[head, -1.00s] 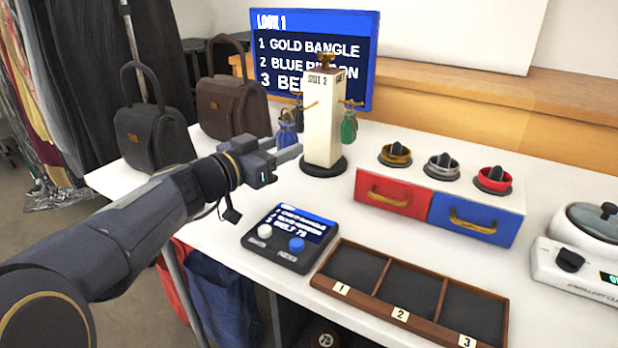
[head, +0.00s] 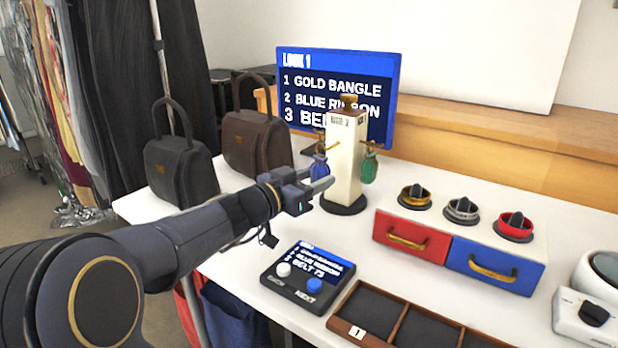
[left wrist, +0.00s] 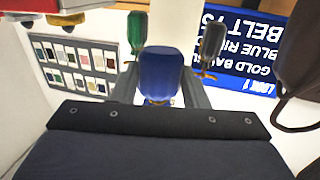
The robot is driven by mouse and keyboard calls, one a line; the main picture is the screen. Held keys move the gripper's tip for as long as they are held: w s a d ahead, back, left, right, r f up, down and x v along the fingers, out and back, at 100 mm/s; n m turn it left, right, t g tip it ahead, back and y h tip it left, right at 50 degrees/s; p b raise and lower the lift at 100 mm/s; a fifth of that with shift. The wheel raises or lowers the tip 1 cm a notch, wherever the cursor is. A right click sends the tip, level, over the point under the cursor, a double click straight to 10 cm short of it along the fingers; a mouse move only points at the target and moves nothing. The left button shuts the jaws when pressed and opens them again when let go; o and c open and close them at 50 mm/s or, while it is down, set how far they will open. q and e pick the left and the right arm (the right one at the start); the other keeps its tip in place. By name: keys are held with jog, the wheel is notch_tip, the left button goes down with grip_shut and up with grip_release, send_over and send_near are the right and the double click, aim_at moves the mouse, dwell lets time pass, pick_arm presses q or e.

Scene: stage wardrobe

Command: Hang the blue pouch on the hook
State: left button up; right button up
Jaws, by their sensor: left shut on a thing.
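My left gripper (head: 315,181) is shut on the blue pouch, just left of the cream post. In the left wrist view the blue pouch (left wrist: 160,75) sits between the two grey fingers. In the head view the blue pouch (head: 320,170) shows at the fingertips, close below a brass hook (head: 319,146) on the left of the cream post (head: 345,160). I cannot tell whether its loop is on a hook. A green pouch (head: 369,168) hangs on the post's right side. A dark grey pouch (left wrist: 213,40) shows by a brass hook in the wrist view. My right gripper is not in view.
A sign screen (head: 385,62) stands behind the post. Black (head: 180,172) and brown (head: 255,145) handbags stand to the left. A button console (head: 308,277), red and blue drawers (head: 495,268) with bangles on top, and a compartment tray (head: 372,336) lie in front and right.

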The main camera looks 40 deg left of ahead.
pick_arm(q)
jog(key=shift+w+a+f+b, duration=0.1)
jog(key=shift+w+f+b, duration=0.2)
jog(key=shift+w, duration=0.5)
jog(key=shift+w+a+f+b, duration=0.15)
jog(key=shift+w+b, duration=0.25)
jog(key=shift+w, duration=0.35)
jog(key=shift+w+f+b, duration=0.2)
jog(key=shift+w+b, duration=0.15)
jog(key=shift+w, duration=0.45)
jog(key=o, duration=1.1)
jog(key=shift+o, duration=0.2)
jog(key=s, duration=0.7)
jog(key=shift+s+a, duration=0.35)
jog(key=shift+s, duration=0.05)
